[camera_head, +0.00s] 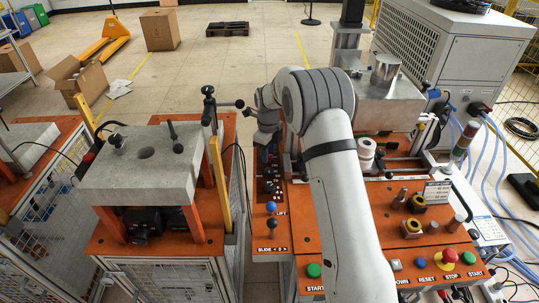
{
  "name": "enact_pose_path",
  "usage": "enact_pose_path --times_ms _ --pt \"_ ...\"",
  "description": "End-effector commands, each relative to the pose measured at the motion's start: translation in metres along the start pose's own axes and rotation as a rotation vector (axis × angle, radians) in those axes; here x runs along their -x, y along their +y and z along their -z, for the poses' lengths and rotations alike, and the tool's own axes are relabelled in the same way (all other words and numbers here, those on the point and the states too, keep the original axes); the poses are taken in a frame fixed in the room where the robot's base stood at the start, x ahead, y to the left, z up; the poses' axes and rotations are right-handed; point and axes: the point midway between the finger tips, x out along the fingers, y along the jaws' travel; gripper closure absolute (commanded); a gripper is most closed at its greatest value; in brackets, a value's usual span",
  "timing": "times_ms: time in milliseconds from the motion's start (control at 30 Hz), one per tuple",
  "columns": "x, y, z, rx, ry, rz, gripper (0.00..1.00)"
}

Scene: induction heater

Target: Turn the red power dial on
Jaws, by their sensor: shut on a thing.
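My gripper (268,148) is small and dark in this view. It points down at the end of my bent arm, over the left part of the orange machine top, by a narrow dark control strip (269,187). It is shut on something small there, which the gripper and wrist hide. I cannot make out the red power dial, nor which way it is turned.
My white arm covers the middle of the orange top. Blue and dark knobs (271,207) stand on the strip's near end. A grey block (147,175) on an orange frame stands left. Buttons, including a red emergency stop (449,256), line the right front. A chiller (455,55) stands behind.

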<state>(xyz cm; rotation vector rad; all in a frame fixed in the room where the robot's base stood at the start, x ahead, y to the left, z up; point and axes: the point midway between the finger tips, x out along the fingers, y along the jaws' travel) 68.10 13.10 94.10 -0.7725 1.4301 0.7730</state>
Motion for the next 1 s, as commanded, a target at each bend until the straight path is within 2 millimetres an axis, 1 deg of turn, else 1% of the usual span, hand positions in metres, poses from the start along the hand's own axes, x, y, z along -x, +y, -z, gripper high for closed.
enact_pose_path --times_ms 300,700,733,967,1000 --pt "0.0015 -0.0008 -0.0012 -0.079 -0.004 0.003 0.94" --pt "0.0022 -0.0009 -0.0013 -0.084 -0.005 0.004 0.94" --pt "0.0022 -0.001 -0.0013 -0.084 -0.005 0.004 0.69" --pt "0.0013 -0.0006 -0.0006 -0.084 -0.003 0.002 0.5" --pt "0.0011 -0.0006 -0.0005 -0.084 -0.003 0.002 0.5"
